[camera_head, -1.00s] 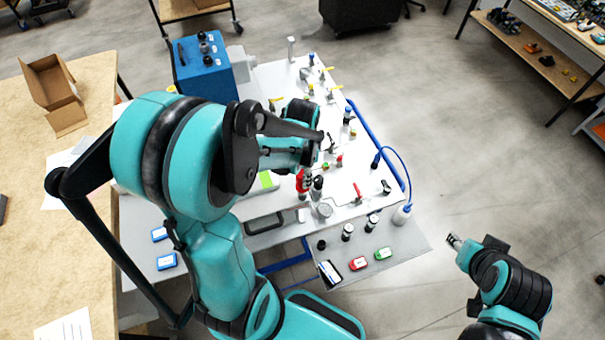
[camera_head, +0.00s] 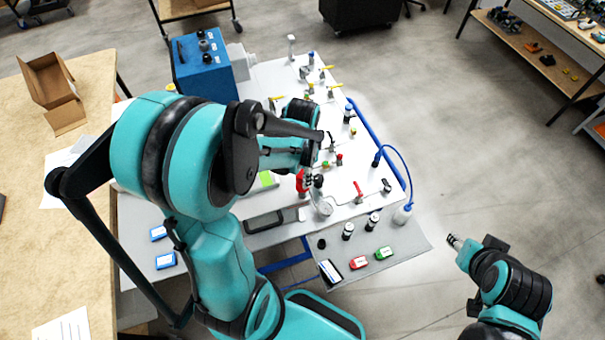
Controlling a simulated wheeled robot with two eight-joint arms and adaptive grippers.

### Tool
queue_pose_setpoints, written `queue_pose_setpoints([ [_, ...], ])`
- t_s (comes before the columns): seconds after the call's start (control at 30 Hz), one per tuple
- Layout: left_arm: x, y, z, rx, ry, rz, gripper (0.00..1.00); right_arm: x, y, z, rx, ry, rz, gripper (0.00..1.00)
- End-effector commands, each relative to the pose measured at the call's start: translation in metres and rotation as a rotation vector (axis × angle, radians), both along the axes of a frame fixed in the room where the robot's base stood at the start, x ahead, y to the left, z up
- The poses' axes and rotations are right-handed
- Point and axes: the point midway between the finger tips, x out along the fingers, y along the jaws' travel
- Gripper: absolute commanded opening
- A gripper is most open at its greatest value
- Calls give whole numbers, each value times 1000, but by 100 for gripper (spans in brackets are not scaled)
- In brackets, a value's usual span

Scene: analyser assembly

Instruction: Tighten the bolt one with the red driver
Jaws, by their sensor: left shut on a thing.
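My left arm reaches over the white panel (camera_head: 262,238) from the left. My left gripper (camera_head: 311,181) is mostly hidden under its own wrist and is shut on the red driver (camera_head: 301,183). Only a short red part of the driver shows, close to the panel's front part, beside a black part. I cannot see whether the driver's tip touches anything. Bolt one cannot be made out; it may be hidden by my arm or too small. My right gripper (camera_head: 454,241) is off the panel at the lower right, over the floor. Its fingers are too small to read.
A round gauge (camera_head: 325,209) and a red-handled valve (camera_head: 358,188) are close to the driver. A grey shelf (camera_head: 402,253) in front holds a red item (camera_head: 358,263) and a green item (camera_head: 384,253). A blue box (camera_head: 203,68) stands behind.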

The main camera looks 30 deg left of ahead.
Motion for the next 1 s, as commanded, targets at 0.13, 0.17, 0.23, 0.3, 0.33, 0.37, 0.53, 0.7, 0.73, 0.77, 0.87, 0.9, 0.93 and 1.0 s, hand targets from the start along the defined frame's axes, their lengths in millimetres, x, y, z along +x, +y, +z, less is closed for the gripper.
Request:
queue_pose_setpoints([
  [0.13, 0, 0, -1, 0, 0, -176, 0, 0, 0, -6, 0, 0, 0, 40],
  [0.17, 0, 0, -2, 0, 0, -231, 0, 0, 0, -7, 0, 0, 0, 40],
  [0.23, 0, 0, -2, 0, 0, -356, 0, 0, 0, -10, 0, 0, 0, 40],
  [0.3, 0, 0, -2, 0, 0, -479, 0, 0, 0, -12, 0, 0, 0, 40],
  [0.33, 0, 0, -2, 0, 0, -532, 0, 0, 0, -13, 0, 0, 0, 40],
  [0.37, 0, 0, -2, 0, 0, -585, 0, 0, 0, -14, 0, 0, 0, 40],
  [0.53, 0, 0, -2, 0, 0, -885, 0, 0, 0, -19, 0, 0, 0, 40],
  [0.7, 0, 0, -2, 0, -1, -1184, 0, 0, 0, -24, 0, 0, 0, 40],
  [0.73, 0, 0, -2, 0, -1, -1238, 0, 0, 0, -25, 0, 0, 0, 40],
  [0.77, 0, 0, -2, 0, -1, -1291, 0, 0, 0, -26, 0, 0, 0, 40],
  [0.87, 0, 0, -2, 0, 0, -1466, 0, 0, 0, -29, 0, 0, 0, 40],
  [0.9, 0, 0, -2, 0, 0, -1534, 0, 0, 0, -30, 0, 0, 0, 40],
  [0.93, 0, 0, -2, 0, 0, -1580, 0, 0, 0, -30, 0, 0, 0, 40],
  [1.0, 1, 0, -1, 0, 0, -1582, 48, 0, 0, -29, 0, 0, 0, 40],
])
